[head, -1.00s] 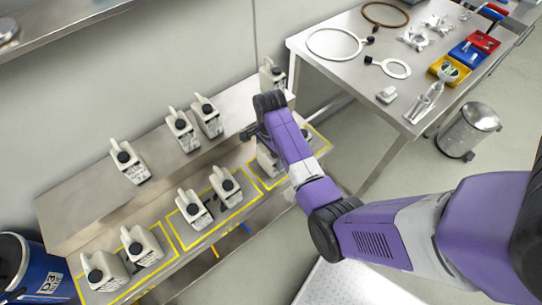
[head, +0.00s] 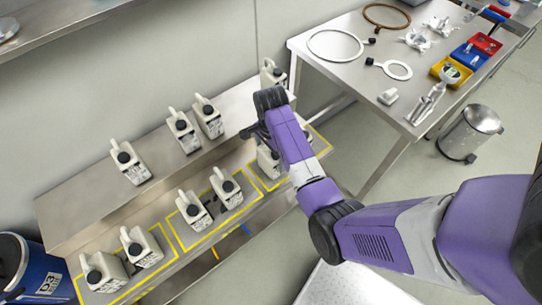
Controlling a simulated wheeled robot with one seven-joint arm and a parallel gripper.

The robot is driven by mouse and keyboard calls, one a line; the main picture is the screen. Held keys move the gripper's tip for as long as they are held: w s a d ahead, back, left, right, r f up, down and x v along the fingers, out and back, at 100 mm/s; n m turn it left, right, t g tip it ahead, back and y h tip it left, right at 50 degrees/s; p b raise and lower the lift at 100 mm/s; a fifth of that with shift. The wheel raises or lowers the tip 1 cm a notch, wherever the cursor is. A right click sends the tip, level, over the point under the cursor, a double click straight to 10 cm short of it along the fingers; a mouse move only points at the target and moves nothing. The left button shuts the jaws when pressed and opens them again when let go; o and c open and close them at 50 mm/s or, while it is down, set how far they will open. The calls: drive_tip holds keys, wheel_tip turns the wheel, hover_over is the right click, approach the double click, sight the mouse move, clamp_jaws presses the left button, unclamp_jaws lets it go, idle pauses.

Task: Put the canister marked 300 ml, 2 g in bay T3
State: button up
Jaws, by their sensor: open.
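Several white canisters with black caps stand on a two-level metal bench. On the upper level are a left canister (head: 130,163), two close together in the middle (head: 183,131) (head: 208,117), and one at the far right end (head: 272,75). On the lower level, two stand in the left yellow-outlined bay (head: 120,292), two in the middle bay (head: 203,241), and one (head: 268,160) in the right bay (head: 322,148). Their markings and the bay names are too small to read. My gripper (head: 250,131) is open above and beside the right-bay canister, which my arm partly hides.
A metal table (head: 345,85) at the upper right holds rings, clamps and coloured trays. A pedal bin (head: 470,133) stands on the floor beside it. A blue drum (head: 38,272) is at the lower left. A shelf (head: 75,18) crosses the upper left.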

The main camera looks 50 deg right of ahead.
wheel_tip(320, 180, up, 10)
drive_tip(key=shift+r, duration=0.15)
idle(0.7)
